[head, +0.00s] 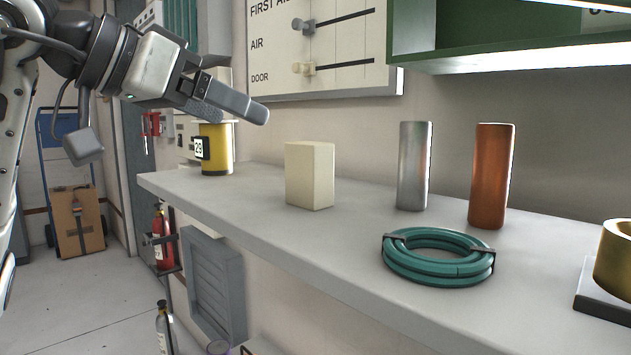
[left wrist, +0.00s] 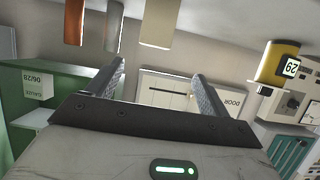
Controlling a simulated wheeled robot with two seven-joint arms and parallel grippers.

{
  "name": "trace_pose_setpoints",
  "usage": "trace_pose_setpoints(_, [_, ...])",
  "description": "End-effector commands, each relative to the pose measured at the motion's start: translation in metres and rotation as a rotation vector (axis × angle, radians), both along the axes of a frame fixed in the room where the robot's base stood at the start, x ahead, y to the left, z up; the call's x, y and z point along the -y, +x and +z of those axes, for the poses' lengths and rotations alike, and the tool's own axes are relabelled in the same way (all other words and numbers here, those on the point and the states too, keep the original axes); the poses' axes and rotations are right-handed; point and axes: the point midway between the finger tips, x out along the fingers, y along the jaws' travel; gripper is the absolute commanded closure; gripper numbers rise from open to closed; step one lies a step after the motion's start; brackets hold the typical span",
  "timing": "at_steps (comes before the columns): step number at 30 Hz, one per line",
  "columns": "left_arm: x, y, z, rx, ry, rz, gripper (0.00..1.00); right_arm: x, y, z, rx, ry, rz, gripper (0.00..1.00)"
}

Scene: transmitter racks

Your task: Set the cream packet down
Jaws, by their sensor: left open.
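The cream packet (head: 310,175) stands upright on the grey shelf (head: 240,204), between the yellow canister and the silver cylinder. It also shows at the top of the left wrist view (left wrist: 157,22), apart from the fingers. My left gripper (head: 237,106) is open and empty, above the shelf and up to the left of the packet. Its two spread fingers show in the left wrist view (left wrist: 157,78) with nothing between them. My right gripper is in neither view.
A yellow canister (head: 217,150) marked 29 stands below my left gripper. A silver cylinder (head: 413,166), a copper cylinder (head: 491,175), a coiled green hose (head: 438,257) and a brass ring on a dark base (head: 612,262) occupy the shelf's right. A green cabinet (head: 440,52) overhangs it.

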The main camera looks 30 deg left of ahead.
Motion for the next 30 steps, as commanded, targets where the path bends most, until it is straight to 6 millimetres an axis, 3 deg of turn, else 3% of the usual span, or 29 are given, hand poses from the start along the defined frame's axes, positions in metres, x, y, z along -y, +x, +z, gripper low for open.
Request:
trace_pose_setpoints(9, [0.023, 0.059, -0.027, -0.005, -0.006, -0.007, 0.2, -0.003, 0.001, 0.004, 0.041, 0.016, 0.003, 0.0])
trace_pose_setpoints(30, [0.05, 0.117, -0.051, -0.003, -0.006, -0.006, 0.2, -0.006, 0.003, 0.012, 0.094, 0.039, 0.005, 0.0])
